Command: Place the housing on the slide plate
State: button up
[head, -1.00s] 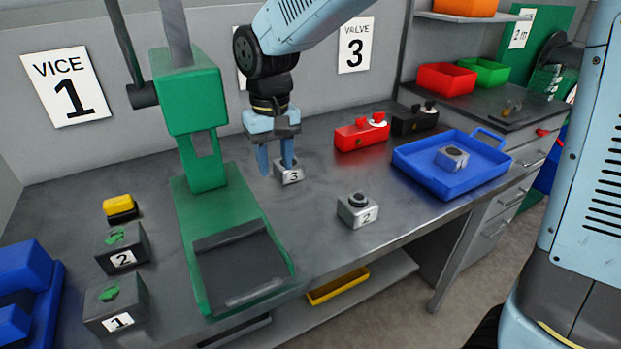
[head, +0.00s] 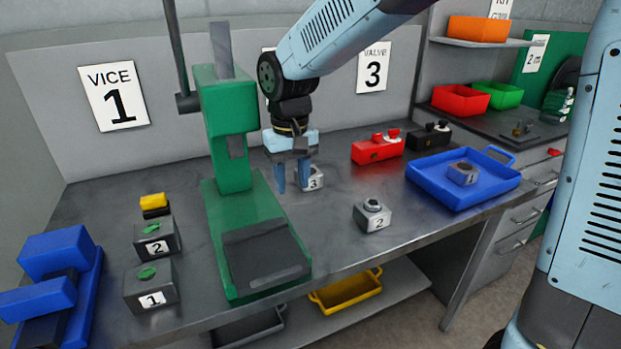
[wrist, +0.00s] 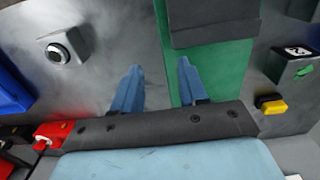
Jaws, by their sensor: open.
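Three grey housings with round tops show in the head view. The one marked 3 (head: 317,180) stands on the bench just behind and right of my gripper (head: 292,188), partly covered by its right finger. The one marked 2 (head: 373,216) stands nearer the front. Another (head: 463,173) sits in the blue tray (head: 428,190). The dark slide plate (head: 262,252) lies bare on the green press base. My gripper is open and empty, pointing down beside the press. In the wrist view, nothing is between its fingers (wrist: 159,68); one housing (wrist: 60,50) shows at upper left.
The green press column (head: 225,130) stands left of my gripper. Dark boxes marked 1 (head: 150,288) and 2 (head: 156,238) and a yellow-topped block (head: 154,203) stand further left. A red block (head: 378,150) and a black block (head: 428,136) stand at the back right.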

aim_at(263, 250)
jog(key=i, duration=0.85)
jog(key=z, duration=0.2)
jog(key=k, duration=0.9)
jog(key=u, duration=0.2)
jog(key=i, duration=0.9)
jog(key=z, duration=0.1)
